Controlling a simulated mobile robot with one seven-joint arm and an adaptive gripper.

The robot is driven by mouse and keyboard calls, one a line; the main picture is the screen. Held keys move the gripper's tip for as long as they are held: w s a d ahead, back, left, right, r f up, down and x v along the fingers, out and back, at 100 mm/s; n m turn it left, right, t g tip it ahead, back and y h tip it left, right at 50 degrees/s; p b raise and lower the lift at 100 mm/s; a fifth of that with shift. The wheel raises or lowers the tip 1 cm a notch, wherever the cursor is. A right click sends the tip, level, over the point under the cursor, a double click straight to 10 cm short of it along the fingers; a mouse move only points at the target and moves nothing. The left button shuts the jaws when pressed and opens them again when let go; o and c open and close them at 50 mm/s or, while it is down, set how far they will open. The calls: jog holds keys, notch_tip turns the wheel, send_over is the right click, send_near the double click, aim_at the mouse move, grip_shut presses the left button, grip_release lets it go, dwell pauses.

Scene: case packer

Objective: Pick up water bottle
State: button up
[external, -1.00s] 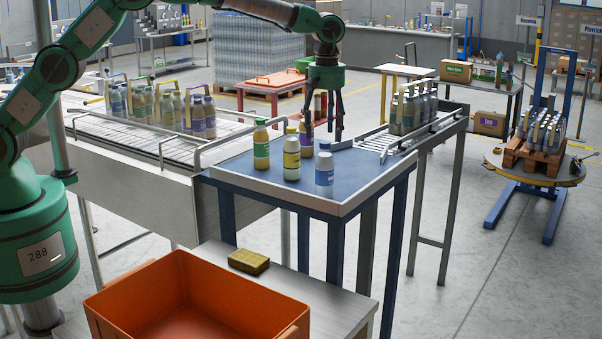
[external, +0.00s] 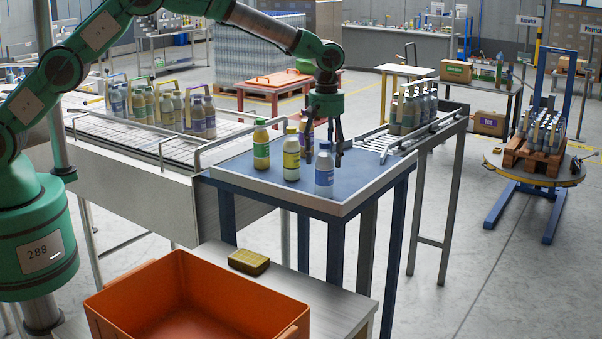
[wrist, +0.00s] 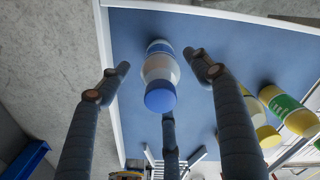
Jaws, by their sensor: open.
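The water bottle (external: 324,175), pale with a blue label and cap, stands upright near the front corner of the blue-topped table. My gripper (external: 323,157) is open just above and behind it, fingers pointing down. In the wrist view the bottle (wrist: 159,72) lies in the space between my open fingers (wrist: 157,62). Its blue cap faces the camera, and I see no finger closed on it.
The table's pale raised rim (external: 375,189) runs close by. An orange bin (external: 190,300) sits in front.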

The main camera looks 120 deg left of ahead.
aim_at(325, 142)
jog(key=shift+f, duration=0.55)
jog(key=shift+d+f+p, duration=0.15)
jog(key=shift+f+p, duration=0.5)
jog(key=shift+f, duration=1.9)
jog(key=c, duration=1.5)
jog(key=shift+r+b, duration=0.8)
jog(key=shift+r, duration=4.25)
